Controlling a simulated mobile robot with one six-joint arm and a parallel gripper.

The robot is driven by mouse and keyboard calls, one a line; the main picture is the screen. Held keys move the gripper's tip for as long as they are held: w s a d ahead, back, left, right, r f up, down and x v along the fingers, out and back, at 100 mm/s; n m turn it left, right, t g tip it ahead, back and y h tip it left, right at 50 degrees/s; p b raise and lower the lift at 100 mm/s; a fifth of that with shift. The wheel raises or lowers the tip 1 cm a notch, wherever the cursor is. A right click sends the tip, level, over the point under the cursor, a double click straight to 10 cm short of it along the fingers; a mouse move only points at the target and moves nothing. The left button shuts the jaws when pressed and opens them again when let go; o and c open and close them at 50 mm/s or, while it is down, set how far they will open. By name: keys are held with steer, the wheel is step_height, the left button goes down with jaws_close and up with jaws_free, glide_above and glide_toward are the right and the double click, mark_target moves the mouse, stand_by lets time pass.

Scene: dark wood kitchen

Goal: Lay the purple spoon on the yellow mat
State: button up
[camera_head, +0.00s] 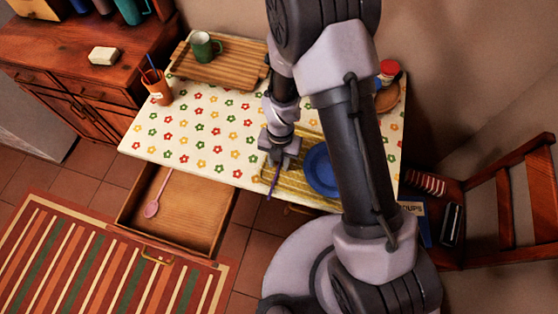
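The yellow mat (297,146) lies on the flower-patterned table, with a blue plate (318,170) on it. My gripper (276,162) is over the left part of the mat. A thin purple thing, which looks like the purple spoon (270,186), hangs down from between its fingers, so the gripper appears shut on it. The spoon's lower end shows past the mat's near left edge in the picture. I cannot tell how high it is above the mat. My arm hides the right part of the mat and some of the plate.
A pink spoon (152,208) lies in the open drawer (190,215) below the table. A wooden tray (228,68) with a green mug (203,47) and an orange cup (158,92) stand further back. A wooden chair (500,200) is at the right. The table's left side is clear.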

steer(key=shift+r, duration=0.15)
steer(key=d+r+m+t+p, duration=0.15)
steer(key=r+m, duration=0.45)
steer(key=r, duration=0.7)
steer(key=d+r+m+t+p, duration=0.1)
steer(key=d+r+m+p, duration=0.15)
steer(key=r+m, duration=0.8)
steer(key=s+d+r+m+t, duration=0.1)
steer(key=s+r+m+t, duration=0.1)
steer(key=s+r+m, duration=0.3)
steer(key=s+d+r+m+t+y, duration=0.1)
steer(key=s+r+m, duration=0.5)
steer(key=r+m, duration=0.6)
steer(key=d+m+t, duration=0.1)
steer(key=m, duration=0.2)
steer(key=shift+s+d+y, duration=0.2)
steer(key=shift+s+y, duration=0.1)
